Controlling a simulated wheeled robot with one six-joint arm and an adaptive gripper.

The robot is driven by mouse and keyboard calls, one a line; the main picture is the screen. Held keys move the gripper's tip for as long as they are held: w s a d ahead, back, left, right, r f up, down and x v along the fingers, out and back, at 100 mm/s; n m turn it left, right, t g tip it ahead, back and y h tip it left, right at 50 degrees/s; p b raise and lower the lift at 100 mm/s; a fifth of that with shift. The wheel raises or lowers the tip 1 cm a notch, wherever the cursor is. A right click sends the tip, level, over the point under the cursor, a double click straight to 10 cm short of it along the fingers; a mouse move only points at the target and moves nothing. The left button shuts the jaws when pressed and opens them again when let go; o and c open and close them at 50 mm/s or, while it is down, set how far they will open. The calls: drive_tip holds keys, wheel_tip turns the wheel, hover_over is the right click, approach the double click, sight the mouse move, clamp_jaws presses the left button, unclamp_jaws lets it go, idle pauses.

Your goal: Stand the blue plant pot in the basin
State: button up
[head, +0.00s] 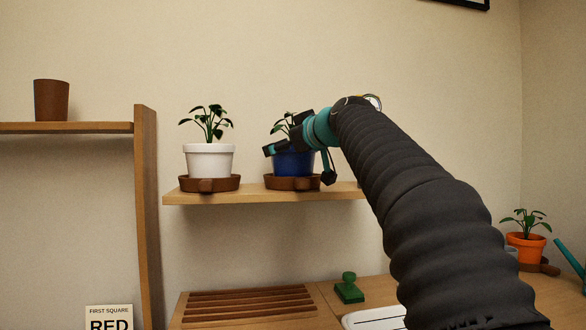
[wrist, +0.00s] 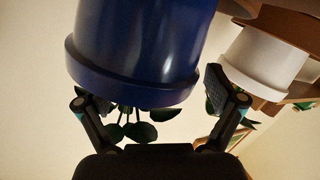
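The blue plant pot (head: 294,164) holds a leafy plant and stands upright in a brown saucer (head: 290,187) on the middle shelf. My gripper (head: 298,162) is at this pot, one finger over its left front, the other by its right side. In the wrist view, the blue pot (wrist: 138,50) fills the top, upside down, between the spread fingers of my gripper (wrist: 150,98). The fingers look open; contact with the pot is not clear. I cannot make out a basin for certain; a white object (head: 375,318) is partly cut off at the bottom.
A white pot (head: 208,161) with a plant stands left of the blue one on the shelf (head: 230,197). A brown pot (head: 51,100) is on the left shelf. Below are a slatted wooden rack (head: 245,305), a green stamp-like object (head: 348,289) and an orange pot (head: 525,250).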

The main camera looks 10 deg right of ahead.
clamp_jaws()
wheel_tip(320, 180, up, 7)
drive_tip(key=p, duration=0.2)
drive_tip(key=s+b, duration=0.5)
drive_tip(key=s, duration=1.5)
